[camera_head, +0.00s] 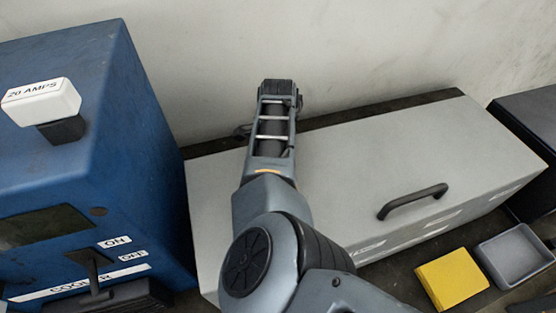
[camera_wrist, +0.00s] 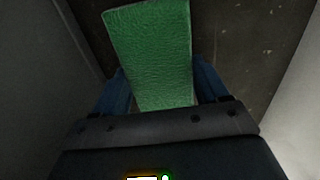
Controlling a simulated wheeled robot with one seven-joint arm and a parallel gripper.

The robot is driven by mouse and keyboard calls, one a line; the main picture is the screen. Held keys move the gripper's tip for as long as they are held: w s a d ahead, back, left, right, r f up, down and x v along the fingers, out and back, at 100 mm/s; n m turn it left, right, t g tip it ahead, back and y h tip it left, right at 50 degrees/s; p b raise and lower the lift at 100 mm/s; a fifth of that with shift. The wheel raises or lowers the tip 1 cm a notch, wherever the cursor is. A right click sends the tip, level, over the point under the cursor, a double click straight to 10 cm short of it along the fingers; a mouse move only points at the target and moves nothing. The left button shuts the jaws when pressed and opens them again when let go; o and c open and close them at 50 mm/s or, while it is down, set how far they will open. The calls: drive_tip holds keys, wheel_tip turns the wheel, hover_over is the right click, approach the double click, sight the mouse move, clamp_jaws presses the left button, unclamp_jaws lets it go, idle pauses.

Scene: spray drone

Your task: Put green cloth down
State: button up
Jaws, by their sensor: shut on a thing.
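The green cloth (camera_wrist: 155,45) shows in the wrist view as a flat textured piece between the two blue fingers of my gripper (camera_wrist: 158,92). My gripper is shut on it. A dark, scuffed surface lies beyond the cloth; I cannot tell whether the cloth touches it. In the head view my arm reaches over the grey box toward the wall. The cloth and the fingertips are hidden there.
A grey box with a black handle (camera_head: 412,201) fills the middle. A blue cooler unit (camera_head: 75,150) stands at left. A yellow sponge (camera_head: 452,279) and a small grey tray (camera_head: 516,256) lie at lower right. A dark box (camera_head: 530,125) is at far right.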

drive_tip(key=shift+f, duration=0.15)
drive_tip(key=o, duration=0.9)
drive_tip(key=shift+o, duration=0.2)
